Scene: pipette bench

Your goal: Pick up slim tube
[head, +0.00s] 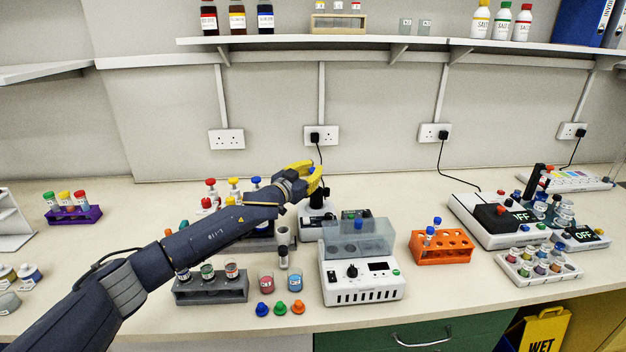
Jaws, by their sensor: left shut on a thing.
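My left gripper (314,178), with yellow fingers, is raised over the back middle of the bench. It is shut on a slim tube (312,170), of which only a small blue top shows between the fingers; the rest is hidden. An orange rack (442,258) stands to the right of the gripper, with blue-capped tubes (430,233) upright in it. My right gripper is not in view.
A white device with a clear lid (362,290) stands below the gripper. A grey rack (210,292) holds several jars near the front left. A purple rack (75,216) stands far left. Hotplates and a white vial rack (510,272) fill the right. A shelf (330,40) runs above.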

